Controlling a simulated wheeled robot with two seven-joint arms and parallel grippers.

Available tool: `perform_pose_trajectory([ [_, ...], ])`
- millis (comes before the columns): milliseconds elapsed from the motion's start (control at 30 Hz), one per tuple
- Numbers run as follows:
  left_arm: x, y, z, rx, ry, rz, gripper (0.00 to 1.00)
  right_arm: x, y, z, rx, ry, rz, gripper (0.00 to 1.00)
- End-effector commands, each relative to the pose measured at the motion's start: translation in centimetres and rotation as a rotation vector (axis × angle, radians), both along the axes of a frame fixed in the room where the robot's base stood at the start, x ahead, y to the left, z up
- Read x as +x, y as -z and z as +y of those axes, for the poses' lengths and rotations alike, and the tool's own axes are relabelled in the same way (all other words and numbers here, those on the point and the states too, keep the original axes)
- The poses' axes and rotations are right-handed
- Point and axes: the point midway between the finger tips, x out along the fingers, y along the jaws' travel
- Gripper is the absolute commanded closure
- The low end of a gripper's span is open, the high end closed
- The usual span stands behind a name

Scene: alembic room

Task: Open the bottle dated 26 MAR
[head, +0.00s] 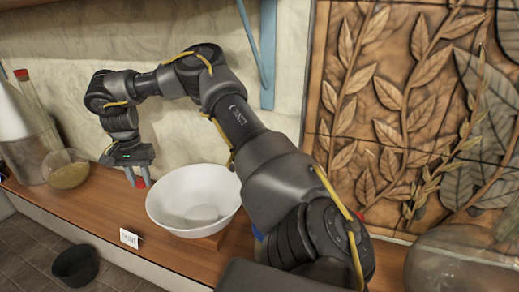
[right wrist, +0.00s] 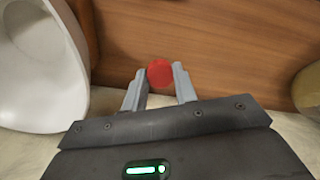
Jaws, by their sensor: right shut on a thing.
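My right gripper (head: 136,184) points down above the wooden shelf, left of the white bowl. It is shut on a small round red thing, like a cap (right wrist: 160,73), which sits between the fingertips (right wrist: 160,82) in the right wrist view. In the head view only a bit of red shows by the fingers, and no bottle shows under them. A round glass flask (head: 67,170) with yellowish contents stands left of the gripper. A long glass neck with a red top (head: 20,73) rises behind it. I can read no 26 MAR date. My left gripper is not in view.
A large glass flask (head: 20,150) stands far left. A dark pot (head: 75,265) is below the shelf.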

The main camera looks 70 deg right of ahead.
Motion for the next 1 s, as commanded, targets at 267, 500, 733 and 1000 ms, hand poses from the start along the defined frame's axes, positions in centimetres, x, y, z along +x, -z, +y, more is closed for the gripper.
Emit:
perform_pose_trajectory([
  [267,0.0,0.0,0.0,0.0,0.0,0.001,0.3,0.0,1.1,0.1,0.002,-0.002,0.003,0.99],
  [500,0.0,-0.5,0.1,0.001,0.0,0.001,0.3,-0.1,5.0,0.1,0.001,-0.001,0.003,0.99],
  [733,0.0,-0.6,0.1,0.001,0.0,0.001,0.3,0.0,6.0,0.1,0.0,-0.003,0.0,0.99],
  [1000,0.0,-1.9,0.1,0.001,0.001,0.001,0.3,0.0,9.3,0.1,0.001,-0.002,0.001,0.99],
])
